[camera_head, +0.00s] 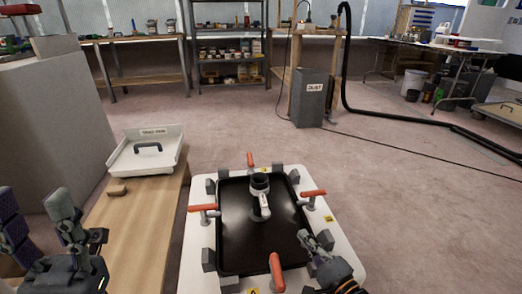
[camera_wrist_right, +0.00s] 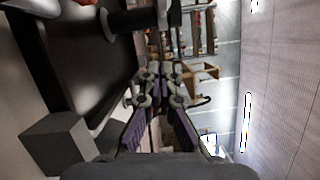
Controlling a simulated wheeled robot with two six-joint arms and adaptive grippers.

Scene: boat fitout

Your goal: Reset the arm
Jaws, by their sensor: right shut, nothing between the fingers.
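My right gripper (camera_head: 320,242) is at the lower right of the white fixture board, with its fingers shut and empty. In the right wrist view its fingertips (camera_wrist_right: 158,78) meet beside the dark panel (camera_wrist_right: 85,50). My left gripper (camera_head: 38,200) is at the lower left, beside the wooden bench, with its fingers spread and nothing seen between them. The black panel (camera_head: 235,235) lies on the white board (camera_head: 190,255). A dark round fitting with a white handle (camera_head: 263,205) stands on the panel.
Red-handled clamps (camera_head: 313,193) and grey blocks (camera_head: 209,260) surround the panel. A white tray (camera_head: 172,160) with a dark handle sits on the wooden bench (camera_head: 140,230). A grey dust bin (camera_head: 311,100) and shelves (camera_head: 228,75) stand farther back. The floor between is clear.

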